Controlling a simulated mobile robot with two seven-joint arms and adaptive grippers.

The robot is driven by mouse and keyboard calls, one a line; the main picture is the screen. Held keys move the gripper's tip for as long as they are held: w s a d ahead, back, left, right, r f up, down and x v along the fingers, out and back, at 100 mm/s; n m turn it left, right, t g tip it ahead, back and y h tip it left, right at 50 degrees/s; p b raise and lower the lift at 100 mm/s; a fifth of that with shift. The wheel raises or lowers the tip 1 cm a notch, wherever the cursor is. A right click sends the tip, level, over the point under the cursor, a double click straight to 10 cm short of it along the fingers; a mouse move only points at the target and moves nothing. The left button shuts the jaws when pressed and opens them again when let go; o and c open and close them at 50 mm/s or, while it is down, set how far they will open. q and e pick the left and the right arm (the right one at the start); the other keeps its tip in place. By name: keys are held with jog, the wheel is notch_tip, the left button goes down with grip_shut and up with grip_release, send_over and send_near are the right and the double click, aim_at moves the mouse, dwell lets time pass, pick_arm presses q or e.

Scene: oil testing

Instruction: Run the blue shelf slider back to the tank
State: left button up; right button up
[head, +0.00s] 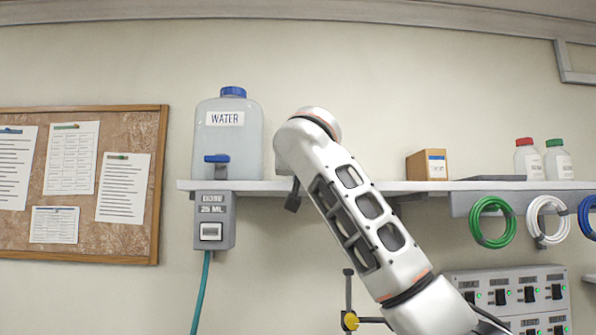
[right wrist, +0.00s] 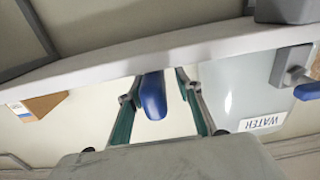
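In the right wrist view the blue slider (right wrist: 153,98) is at the shelf edge, between the two fingers of my right gripper (right wrist: 158,84). The fingers are spread, one on each side, and a narrow gap shows on both sides of the slider. In the head view my right arm stands in front of the shelf (head: 255,187) and hides the slider and gripper. The clear water tank (head: 228,150) with blue cap and tap stands on the shelf left of my arm. It also shows in the wrist view (right wrist: 225,85), right of the gripper. My left gripper is not in view.
A grey 25 ML dispenser box (head: 213,232) with a teal hose hangs under the tank. A cardboard box (head: 427,165) and two bottles (head: 529,160) stand on the shelf to the right. Coiled hoses (head: 492,221) hang below, above a switch panel (head: 512,290).

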jog(key=s, duration=0.6)
jog(key=shift+s, duration=0.25)
jog(key=shift+a, duration=0.1)
jog(key=shift+s+f, duration=0.1)
